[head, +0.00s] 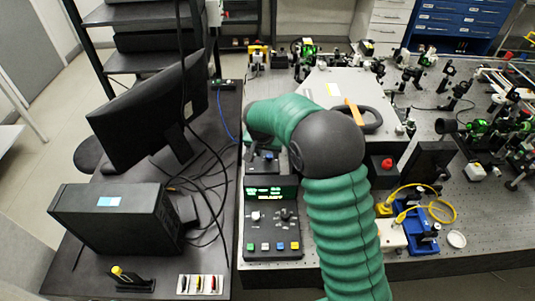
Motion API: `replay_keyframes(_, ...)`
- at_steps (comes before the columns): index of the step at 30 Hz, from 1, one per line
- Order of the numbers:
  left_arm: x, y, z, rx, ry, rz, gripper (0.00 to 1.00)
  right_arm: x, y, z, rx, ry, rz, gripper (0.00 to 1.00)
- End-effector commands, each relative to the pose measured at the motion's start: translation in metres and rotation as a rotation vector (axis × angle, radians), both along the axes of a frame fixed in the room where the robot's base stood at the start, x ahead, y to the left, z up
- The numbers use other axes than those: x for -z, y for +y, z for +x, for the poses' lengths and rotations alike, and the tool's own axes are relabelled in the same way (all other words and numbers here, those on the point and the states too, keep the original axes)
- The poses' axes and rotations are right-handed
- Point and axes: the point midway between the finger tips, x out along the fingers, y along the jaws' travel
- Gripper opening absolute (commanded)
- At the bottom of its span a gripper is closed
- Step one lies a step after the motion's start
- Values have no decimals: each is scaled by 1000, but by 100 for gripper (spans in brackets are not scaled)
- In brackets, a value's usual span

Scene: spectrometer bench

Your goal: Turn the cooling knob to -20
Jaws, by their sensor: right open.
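A dark control box (272,229) stands at the left edge of the optical bench. It has a lit green display (268,191), a left knob (256,216), a right knob (286,214) and a row of coloured buttons below. The labels are too small to read, so I cannot tell which knob is for cooling or where it points. My right arm, green with a dark elbow, reaches in from below and bends left. My right gripper (263,162) is open, just behind the display, apart from both knobs; its fingers are small and partly hidden. My left gripper is out of view.
A monitor (148,112) and a black computer case (115,218) stand on the left desk with loose cables. A pale enclosure (335,88) with a dark handle lies behind my elbow. A red button (386,164) and blue holders (420,232) are to the right.

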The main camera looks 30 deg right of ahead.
Motion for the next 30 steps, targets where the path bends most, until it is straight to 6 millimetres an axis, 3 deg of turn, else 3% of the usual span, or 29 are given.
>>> replay_keyframes(5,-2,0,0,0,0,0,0,20,-6,6,0,-1,-1,41)
replay_keyframes(14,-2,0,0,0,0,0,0,23,-7,7,0,-2,-1,40)
replay_keyframes(23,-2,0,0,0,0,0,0,23,-7,7,-1,-3,0,0)
replay_keyframes(30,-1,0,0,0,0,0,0,23,-7,8,0,-2,-1,0)
